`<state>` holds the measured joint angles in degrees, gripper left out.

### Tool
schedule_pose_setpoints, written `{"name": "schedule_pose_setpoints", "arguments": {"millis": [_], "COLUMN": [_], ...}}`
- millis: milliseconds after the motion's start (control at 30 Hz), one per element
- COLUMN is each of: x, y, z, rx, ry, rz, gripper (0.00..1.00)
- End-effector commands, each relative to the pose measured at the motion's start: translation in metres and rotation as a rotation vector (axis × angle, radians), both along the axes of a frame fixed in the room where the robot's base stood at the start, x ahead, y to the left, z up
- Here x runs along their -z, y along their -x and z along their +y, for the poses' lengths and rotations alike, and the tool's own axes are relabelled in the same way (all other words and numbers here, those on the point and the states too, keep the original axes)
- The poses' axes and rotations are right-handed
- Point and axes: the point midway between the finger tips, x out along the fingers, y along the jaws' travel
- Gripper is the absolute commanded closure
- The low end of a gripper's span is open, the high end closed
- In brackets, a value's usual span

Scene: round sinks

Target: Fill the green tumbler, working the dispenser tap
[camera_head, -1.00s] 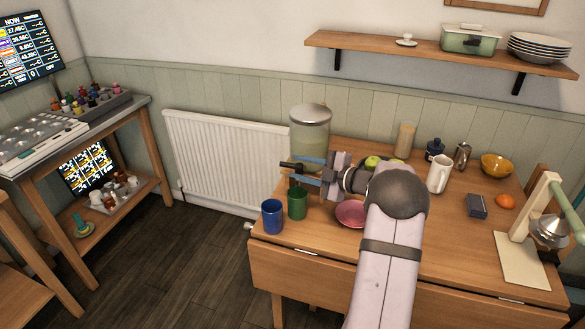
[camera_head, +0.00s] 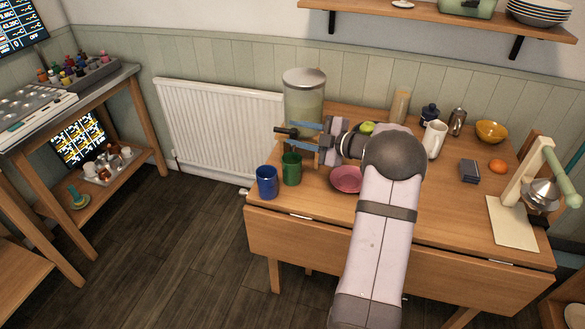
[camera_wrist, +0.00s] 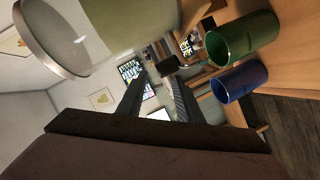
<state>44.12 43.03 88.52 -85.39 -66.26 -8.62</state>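The green tumbler (camera_head: 291,170) stands upright at the left end of the wooden table, in front of the dispenser (camera_head: 303,108), a large clear jar with a grey lid and pale green contents. My gripper (camera_head: 302,133) is level in front of the jar, just behind and above the tumbler. Its two fingers are apart, with the dark tap (camera_head: 287,131) at their tips. In the wrist view the tap (camera_wrist: 168,65) shows just beyond the gap between the fingers (camera_wrist: 158,85), not clearly touching them. The green tumbler (camera_wrist: 245,38) is open-mouthed there; its bottom inside is not clear.
A blue tumbler (camera_head: 267,183) stands beside the green one, nearer the table's left corner. A pink bowl (camera_head: 346,179) lies right of the green tumbler, close under my arm. A white jug (camera_head: 434,139) and an orange bowl (camera_head: 491,132) stand farther right.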

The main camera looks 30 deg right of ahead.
Motion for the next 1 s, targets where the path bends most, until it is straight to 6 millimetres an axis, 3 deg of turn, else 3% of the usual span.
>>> {"name": "schedule_pose_setpoints", "arguments": {"millis": [467, 633, 867, 1000], "x": [0.0, -0.005, -0.025, -0.039], "y": [0.0, -0.008, -0.038, -0.063], "z": [0.0, 0.008, 0.038, 0.066], "rx": [0.001, 0.023, 0.13, 0.235], "ry": [-0.003, -0.077, -0.455, -0.867], "rz": [0.0, 0.011, 0.068, 0.145], "gripper": [0.67, 0.67, 0.67, 0.67]}}
